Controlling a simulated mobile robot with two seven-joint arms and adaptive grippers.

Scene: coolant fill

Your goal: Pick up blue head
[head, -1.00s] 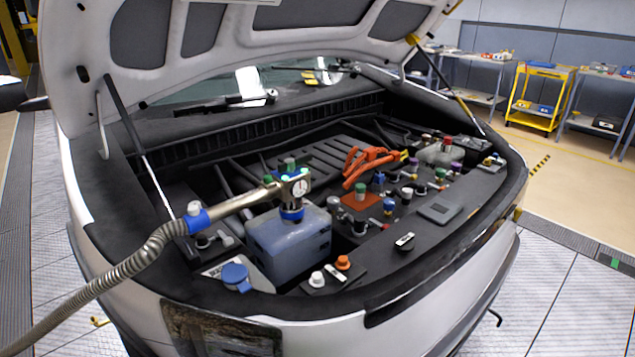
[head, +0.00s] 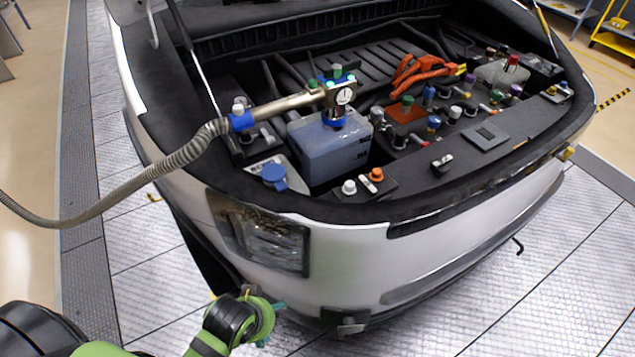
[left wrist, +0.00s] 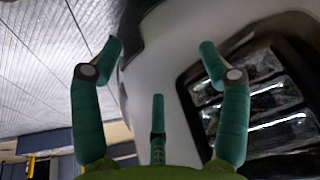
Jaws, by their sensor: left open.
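The blue head (head: 336,119) is a metal filling head with a blue collar, a round gauge and green knobs. It sits upright on top of the blue-grey coolant tank (head: 325,152) in the open engine bay. A metal pipe and ribbed hose (head: 165,157) run from it to the left. My left gripper (head: 262,308) is low in front of the car, below the headlight and well apart from the head. In the left wrist view its teal fingers (left wrist: 160,62) are spread and empty, facing the car's front corner. My right gripper is not in view.
The white bumper (head: 340,245) and headlight (head: 262,240) stand between my left gripper and the engine bay. A blue cap (head: 273,175) and white and orange caps (head: 376,174) are near the tank. The raised hood is above.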

